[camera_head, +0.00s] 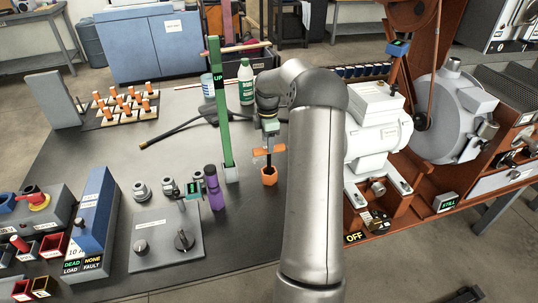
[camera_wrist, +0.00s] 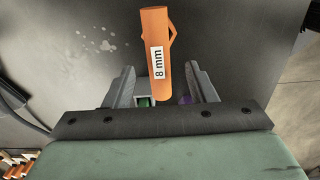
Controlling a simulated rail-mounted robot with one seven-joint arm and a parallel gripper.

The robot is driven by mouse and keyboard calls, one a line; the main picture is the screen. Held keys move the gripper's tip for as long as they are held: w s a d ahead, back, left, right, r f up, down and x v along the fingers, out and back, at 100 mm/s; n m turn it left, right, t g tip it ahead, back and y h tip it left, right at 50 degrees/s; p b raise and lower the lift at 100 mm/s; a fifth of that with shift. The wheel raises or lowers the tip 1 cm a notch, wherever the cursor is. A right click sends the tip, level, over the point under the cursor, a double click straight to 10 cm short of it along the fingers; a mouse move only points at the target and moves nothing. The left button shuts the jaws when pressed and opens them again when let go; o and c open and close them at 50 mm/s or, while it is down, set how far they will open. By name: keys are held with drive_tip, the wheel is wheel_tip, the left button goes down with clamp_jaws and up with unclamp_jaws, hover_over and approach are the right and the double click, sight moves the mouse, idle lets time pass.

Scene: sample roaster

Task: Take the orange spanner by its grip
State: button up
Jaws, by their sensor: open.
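The orange spanner (camera_head: 279,149) shows in the head view as an orange bar just below my gripper (camera_head: 267,143). In the wrist view its orange grip (camera_wrist: 163,35), with a white "8 mm" label, runs up the picture between the two grey fingers of my gripper (camera_wrist: 161,82). There is a gap on each side, and the fingers are open and hold nothing. An orange hexagonal holder (camera_head: 269,176) stands on the table right below; part of an orange shape also shows behind the grip in the wrist view. The spanner's lower end is hard to make out.
A green post (camera_head: 221,110) marked "UP" stands close on the left. A white and grey machine (camera_head: 377,125) stands to the right. A black cable lies behind on the dark table.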

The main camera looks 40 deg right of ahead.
sight(269, 164)
drive_tip(key=shift+d+f, duration=0.15)
drive_tip(key=shift+f, duration=1.4)
drive_tip(key=shift+d+f, duration=0.1)
drive_tip(key=shift+f, duration=1.45)
clamp_jaws()
